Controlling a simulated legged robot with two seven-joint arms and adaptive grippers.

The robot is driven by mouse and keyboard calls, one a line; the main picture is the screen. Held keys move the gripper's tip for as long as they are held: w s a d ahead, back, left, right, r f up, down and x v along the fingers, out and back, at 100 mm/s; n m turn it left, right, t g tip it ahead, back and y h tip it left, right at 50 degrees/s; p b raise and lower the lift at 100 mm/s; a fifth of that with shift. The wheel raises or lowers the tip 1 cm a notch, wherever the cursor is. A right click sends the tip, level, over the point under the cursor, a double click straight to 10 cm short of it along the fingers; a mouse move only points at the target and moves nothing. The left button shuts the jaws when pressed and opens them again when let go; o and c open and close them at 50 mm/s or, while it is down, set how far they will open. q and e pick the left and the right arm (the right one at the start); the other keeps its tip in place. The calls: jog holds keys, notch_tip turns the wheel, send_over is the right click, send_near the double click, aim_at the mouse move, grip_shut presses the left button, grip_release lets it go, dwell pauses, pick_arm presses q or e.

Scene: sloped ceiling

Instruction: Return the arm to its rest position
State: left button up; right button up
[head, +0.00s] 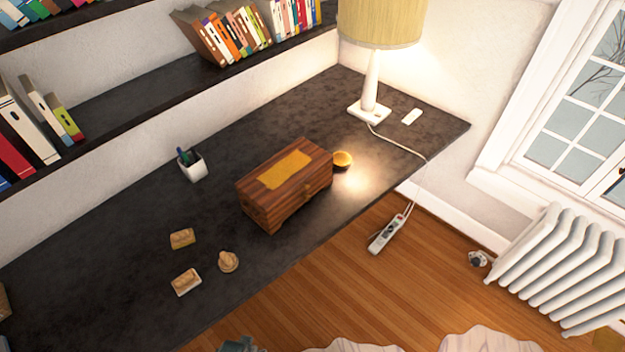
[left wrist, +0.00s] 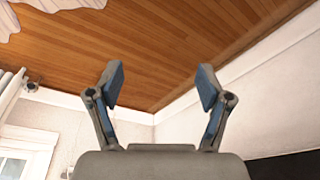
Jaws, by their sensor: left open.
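My left gripper (left wrist: 160,80) shows in the left wrist view with its two blue-padded fingers spread wide and nothing between them. It points toward the wooden floor and the white wall, clear of any object. At the bottom edge of the head view a small grey-teal piece shows, perhaps part of my arm; its fingers cannot be made out there. My right gripper is in neither view.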

pick_arm(q)
jog(key=s+a+f+g, duration=0.1)
jog(key=s+f, duration=0.3)
jog(key=f, duration=0.6)
jog(key=s+a+f, duration=0.1)
jog(key=s+f, duration=0.4)
jog(key=f, duration=0.4)
jog(key=s+a+f, duration=0.1)
jog(key=s+f, duration=0.6)
jog(key=s, duration=0.4)
jog(key=shift+s+a+f+g, duration=0.2)
jog(key=shift+s+f+g, duration=0.15)
jog(key=shift+f+g, duration=0.05)
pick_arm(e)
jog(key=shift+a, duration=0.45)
pick_arm(q)
jog(key=shift+a, duration=0.15)
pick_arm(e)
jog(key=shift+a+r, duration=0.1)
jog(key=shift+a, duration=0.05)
